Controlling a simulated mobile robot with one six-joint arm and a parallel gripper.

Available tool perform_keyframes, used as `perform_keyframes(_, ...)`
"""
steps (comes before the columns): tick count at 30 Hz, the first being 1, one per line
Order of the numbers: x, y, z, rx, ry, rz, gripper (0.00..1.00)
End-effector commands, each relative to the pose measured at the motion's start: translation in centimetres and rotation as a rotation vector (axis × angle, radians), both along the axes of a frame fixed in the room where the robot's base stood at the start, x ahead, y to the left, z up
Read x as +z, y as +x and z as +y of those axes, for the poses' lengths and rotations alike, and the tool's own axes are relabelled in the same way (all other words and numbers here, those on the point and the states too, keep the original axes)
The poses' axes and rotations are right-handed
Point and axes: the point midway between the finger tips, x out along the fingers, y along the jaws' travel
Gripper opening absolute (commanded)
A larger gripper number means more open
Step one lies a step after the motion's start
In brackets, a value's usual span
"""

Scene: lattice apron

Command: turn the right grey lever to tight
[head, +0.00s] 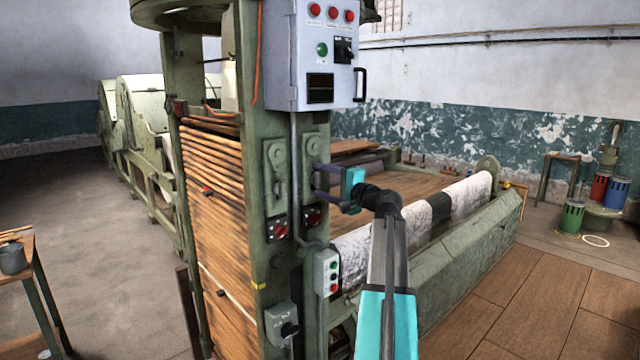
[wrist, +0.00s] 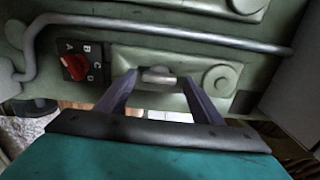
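The right grey lever's plate (head: 312,148) is on the green machine post below the grey control box, with a round pivot at its upper end. My gripper (head: 321,180) reaches it from the right, its two dark fingers apart. In the wrist view, the lever's light grey grip (wrist: 158,75) lies between the fingertips of my gripper (wrist: 160,82), with a gap visible on each side. The round pivot (wrist: 217,80) is right of it. A similar left grey lever (head: 279,185) is on the neighbouring plate. No "tight" mark is legible.
Red rotary knobs (head: 277,231) sit below the levers; one with letters A to D shows beside my gripper in the wrist view (wrist: 75,67). A grey pipe (wrist: 150,27) runs close along the panel. The control box (head: 312,55) overhangs above. A button box (head: 327,272) is below.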

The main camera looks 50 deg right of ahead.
Motion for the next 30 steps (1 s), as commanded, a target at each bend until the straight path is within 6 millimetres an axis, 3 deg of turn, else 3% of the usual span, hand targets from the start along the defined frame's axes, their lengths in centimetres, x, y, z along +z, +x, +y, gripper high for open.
perform_keyframes(8, -0.2, -0.3, 0.1, 0.001, -0.002, 0.003, 0.61)
perform_keyframes(14, -0.3, -1.7, 0.2, -0.001, -0.003, 0.002, 0.61)
perform_keyframes(30, -0.4, -10.0, 0.8, -0.001, -0.002, 0.001, 0.61)
